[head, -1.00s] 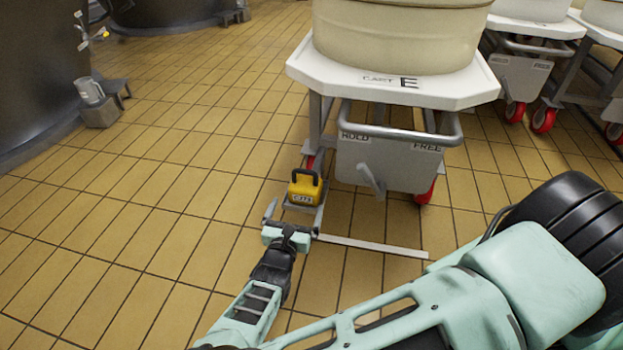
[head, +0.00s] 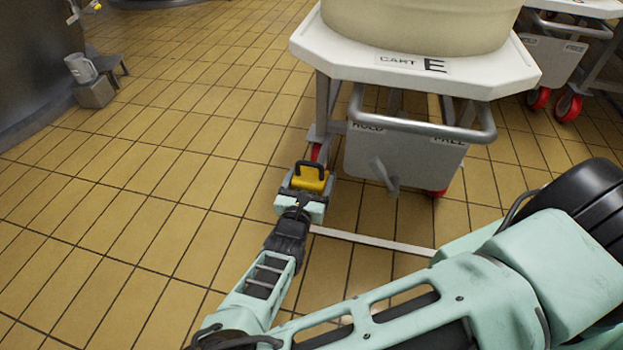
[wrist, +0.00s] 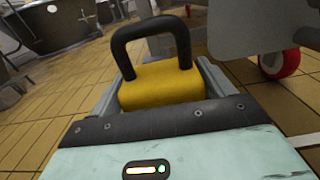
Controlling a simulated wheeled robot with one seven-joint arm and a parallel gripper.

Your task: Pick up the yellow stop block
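The yellow stop block (head: 311,180) has a black arched handle and sits low by a red wheel at the left of Cart E (head: 345,62). In the wrist view the block (wrist: 160,86) is straight ahead, its handle standing up toward the camera's top edge. My gripper (head: 307,180) is low by the floor, with its fingers spread on either side of the block. In the wrist view a grey finger shows at each side of the block. Whether the fingers touch it is hard to tell. The gripper's palm hides the block's near lower part.
Cart E's grey panel (head: 400,160), marked HOLD and FREE, has a lever (head: 384,176) and stands close to the right of my gripper. A pale strip (head: 370,240) lies on the tiles.

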